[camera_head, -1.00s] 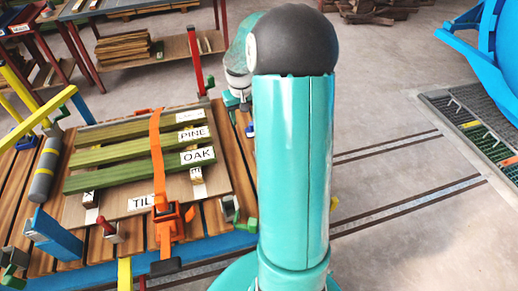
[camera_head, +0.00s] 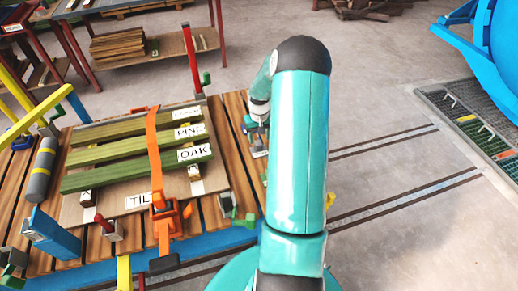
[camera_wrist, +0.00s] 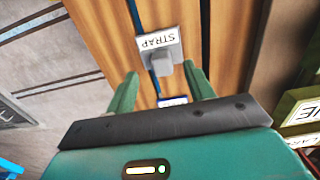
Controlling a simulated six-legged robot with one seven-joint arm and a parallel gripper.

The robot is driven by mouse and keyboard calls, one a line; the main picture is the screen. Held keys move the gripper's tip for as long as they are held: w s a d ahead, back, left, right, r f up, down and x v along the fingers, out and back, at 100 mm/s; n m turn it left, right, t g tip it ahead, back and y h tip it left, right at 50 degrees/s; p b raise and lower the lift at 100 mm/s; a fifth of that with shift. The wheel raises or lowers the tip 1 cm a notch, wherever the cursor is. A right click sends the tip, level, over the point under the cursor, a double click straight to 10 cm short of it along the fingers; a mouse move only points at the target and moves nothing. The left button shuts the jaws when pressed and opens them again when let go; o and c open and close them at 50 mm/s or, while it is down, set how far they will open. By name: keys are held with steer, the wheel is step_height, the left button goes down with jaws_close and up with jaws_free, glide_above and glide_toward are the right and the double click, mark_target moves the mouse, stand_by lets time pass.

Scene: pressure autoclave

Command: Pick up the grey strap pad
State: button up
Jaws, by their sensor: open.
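The grey strap pad (camera_wrist: 173,53) lies on the wooden slats in the wrist view. It has a white STRAP label and a grey knob standing up from it. My gripper (camera_wrist: 162,84) is open and empty. Its two green fingers reach toward the pad, with the knob showing between their lines, and I see no contact. In the head view the pad (camera_head: 260,154) shows small near the right end of the slatted bench, partly hidden by my arm. My fingers are hard to make out there.
Green boards labelled PINE and OAK (camera_head: 138,173) lie under an orange strap (camera_head: 154,150) left of my arm. A red post (camera_head: 191,60) rises behind them. A blue rail (camera_head: 215,245) edges the slatted bench (camera_head: 237,150). Open floor lies to the right.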

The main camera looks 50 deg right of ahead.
mark_target(259, 143)
step_height(259, 143, down, 5)
steer(key=shift+w+f, duration=0.1)
steer(key=c, duration=1.1)
